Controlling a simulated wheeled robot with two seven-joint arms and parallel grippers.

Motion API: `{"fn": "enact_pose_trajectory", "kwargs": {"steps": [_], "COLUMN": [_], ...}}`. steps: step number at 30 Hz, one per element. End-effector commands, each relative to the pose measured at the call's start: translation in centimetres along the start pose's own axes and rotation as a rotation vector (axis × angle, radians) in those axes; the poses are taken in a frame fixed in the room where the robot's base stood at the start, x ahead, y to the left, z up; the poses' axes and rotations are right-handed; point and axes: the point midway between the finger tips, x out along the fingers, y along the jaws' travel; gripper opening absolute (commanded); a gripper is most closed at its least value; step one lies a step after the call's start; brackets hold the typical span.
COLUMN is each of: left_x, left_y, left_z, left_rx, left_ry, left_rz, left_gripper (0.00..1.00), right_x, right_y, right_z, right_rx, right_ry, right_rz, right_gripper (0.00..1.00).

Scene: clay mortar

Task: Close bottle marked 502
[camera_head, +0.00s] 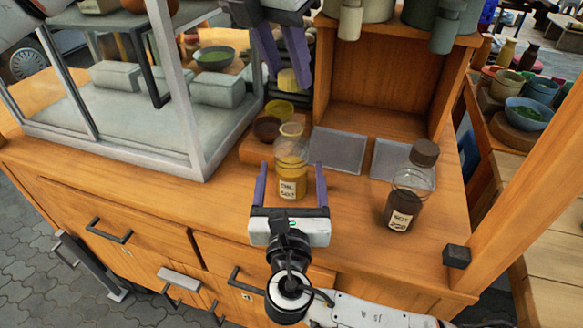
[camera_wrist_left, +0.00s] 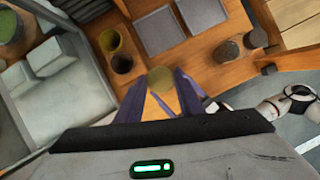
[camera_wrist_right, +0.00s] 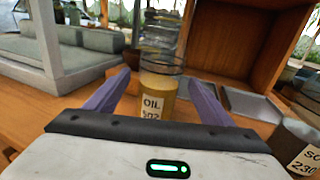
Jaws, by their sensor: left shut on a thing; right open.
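The glass bottle (camera_head: 290,155) with yellowish oil stands upright and uncapped on the wooden counter; its label reads OIL 502 in the right wrist view (camera_wrist_right: 158,95). My right gripper (camera_head: 291,169) is open, with one finger on each side of the bottle and a visible gap to both. My left gripper (camera_head: 284,88) is shut on a yellow cap (camera_head: 287,79), held in the air above the bottle neck and apart from it. The cap also shows between the fingers in the left wrist view (camera_wrist_left: 160,79).
A dark bottle (camera_head: 404,205) with a brown cap and a label ending in 230 stands to the right. Two small bowls (camera_head: 267,129) sit behind the oil bottle. Grey trays (camera_head: 338,150) lie before an open wooden cubby. A glass case (camera_head: 190,150) stands left.

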Motion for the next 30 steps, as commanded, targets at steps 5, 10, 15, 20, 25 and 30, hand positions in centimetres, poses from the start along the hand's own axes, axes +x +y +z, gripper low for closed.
{"fn": "enact_pose_trajectory", "kwargs": {"steps": [5,10,15,20,25,30], "left_x": [0.0,0.0,0.0,0.0,0.0,0.0], "left_y": [0.0,0.0,0.0,0.0,0.0,0.0], "left_z": [0.0,0.0,0.0,0.0,0.0,0.0], "left_rx": [0.0,0.0,0.0,0.0,0.0,0.0], "left_ry": [0.0,0.0,0.0,0.0,0.0,0.0], "left_rz": [0.0,0.0,0.0,0.0,0.0,0.0], "left_gripper": [0.14,0.14,0.14,0.14,0.14,0.14], "right_x": [2.5,3.5,3.6,3.6,3.6,3.6], "right_y": [0.0,0.0,0.0,0.0,0.0,0.0], "right_z": [0.1,0.0,0.0,0.0,0.0,0.0], "right_rx": [-0.001,0.002,0.002,0.002,0.002,0.001], "right_ry": [-0.001,0.0,0.001,0.001,0.001,0.001], "right_rz": [-0.001,0.0,0.0,0.0,0.0,0.0], "right_gripper": [0.75,0.75,0.75,0.72,0.43,0.14]}}
